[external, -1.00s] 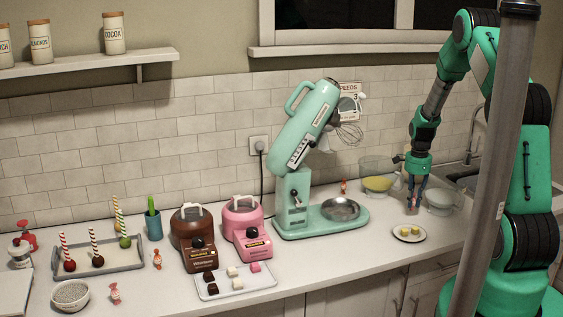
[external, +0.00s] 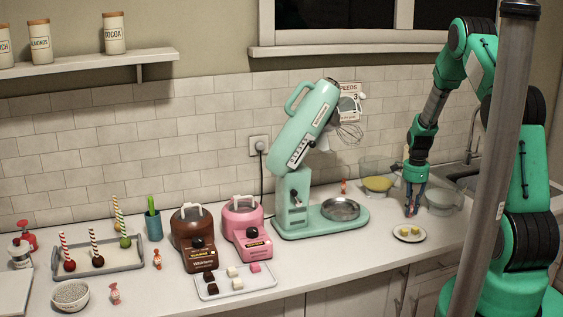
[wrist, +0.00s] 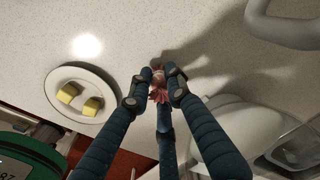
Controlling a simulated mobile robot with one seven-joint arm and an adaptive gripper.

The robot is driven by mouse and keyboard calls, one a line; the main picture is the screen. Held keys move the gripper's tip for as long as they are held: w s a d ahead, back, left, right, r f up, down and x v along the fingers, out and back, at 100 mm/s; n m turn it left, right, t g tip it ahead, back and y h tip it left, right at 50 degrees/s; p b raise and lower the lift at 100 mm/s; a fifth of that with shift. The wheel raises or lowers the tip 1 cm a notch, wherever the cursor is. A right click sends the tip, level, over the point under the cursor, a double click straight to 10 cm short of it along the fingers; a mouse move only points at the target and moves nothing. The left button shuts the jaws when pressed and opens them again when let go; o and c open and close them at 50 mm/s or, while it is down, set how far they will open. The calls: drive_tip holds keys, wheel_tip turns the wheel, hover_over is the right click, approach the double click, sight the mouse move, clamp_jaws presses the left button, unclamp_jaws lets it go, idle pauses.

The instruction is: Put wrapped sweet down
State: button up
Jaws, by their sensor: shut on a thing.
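My gripper (external: 411,212) points down at the right end of the counter, just behind the small plate with yellow cubes. In the wrist view its dark blue fingers (wrist: 157,88) are shut on a wrapped sweet (wrist: 160,95), red and pink with a frilled wrapper end. The fingers hide part of the sweet. It is at or just above the counter; I cannot tell whether it touches. In the external view the held sweet is too small and covered to make out.
The plate (external: 398,236) with yellow cubes is close to the fingertips. A glass bowl with yellow contents (external: 377,184) and a clear bowl (external: 446,201) stand behind. The mint mixer (external: 300,208) stands left. Other wrapped sweets (external: 157,259) lie farther left. Some bare counter surrounds the fingers.

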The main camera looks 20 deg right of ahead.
sight(416, 202)
drive_tip(key=shift+f, duration=0.1)
drive_tip(key=o, duration=0.8)
drive_tip(key=shift+c, duration=0.2)
wheel_tip(416, 202, up, 12)
drive_tip(key=shift+r, duration=0.15)
idle(0.3)
idle(0.5)
